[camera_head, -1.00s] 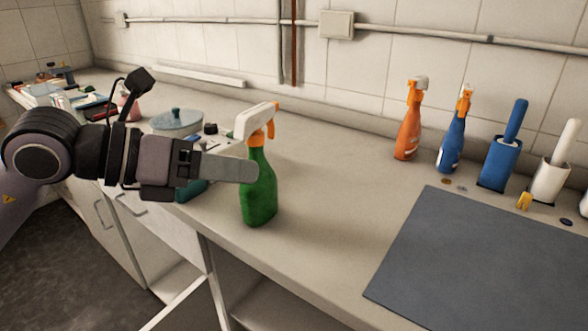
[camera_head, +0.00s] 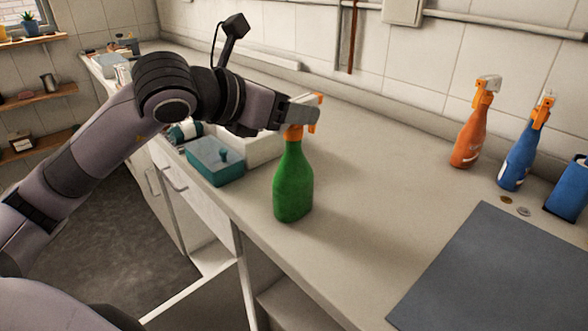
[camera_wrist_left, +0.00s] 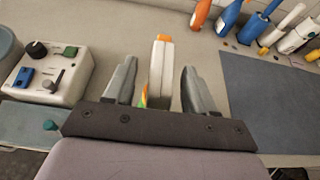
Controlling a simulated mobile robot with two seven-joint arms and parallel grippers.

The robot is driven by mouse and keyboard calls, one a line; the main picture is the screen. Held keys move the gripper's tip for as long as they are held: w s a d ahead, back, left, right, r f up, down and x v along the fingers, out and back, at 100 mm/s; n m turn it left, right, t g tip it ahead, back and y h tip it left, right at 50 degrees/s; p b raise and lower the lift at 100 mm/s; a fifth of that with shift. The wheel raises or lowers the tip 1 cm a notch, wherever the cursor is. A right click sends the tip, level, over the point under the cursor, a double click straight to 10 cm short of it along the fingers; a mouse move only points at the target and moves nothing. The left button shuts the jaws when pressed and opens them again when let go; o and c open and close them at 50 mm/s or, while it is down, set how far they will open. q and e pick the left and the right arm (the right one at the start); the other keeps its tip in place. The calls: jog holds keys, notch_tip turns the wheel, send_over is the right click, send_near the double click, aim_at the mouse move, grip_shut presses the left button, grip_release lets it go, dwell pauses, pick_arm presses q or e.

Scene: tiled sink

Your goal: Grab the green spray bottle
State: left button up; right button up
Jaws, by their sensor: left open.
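The green spray bottle (camera_head: 293,185) stands upright near the counter's front edge, with an orange collar and a white-and-orange spray head. My left gripper (camera_head: 303,114) reaches in from the left at the height of the spray head and hides part of it. In the left wrist view, its two fingers are apart, one on each side of the white top of the bottle (camera_wrist_left: 159,72). Gaps show between the top and both fingers. The green body is mostly hidden there. My right gripper is not in view.
An orange spray bottle (camera_head: 470,135) and a blue one (camera_head: 519,155) stand further back at the right. A grey mat (camera_head: 490,275) lies at front right. A teal box (camera_head: 213,165) and a white block with knobs (camera_wrist_left: 48,75) are left of the green bottle. The middle counter is clear.

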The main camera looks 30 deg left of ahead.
pick_arm(q)
jog(key=shift+w+d+f, duration=0.15)
jog(key=shift+w, duration=0.2)
grip_shut()
dwell(1.2)
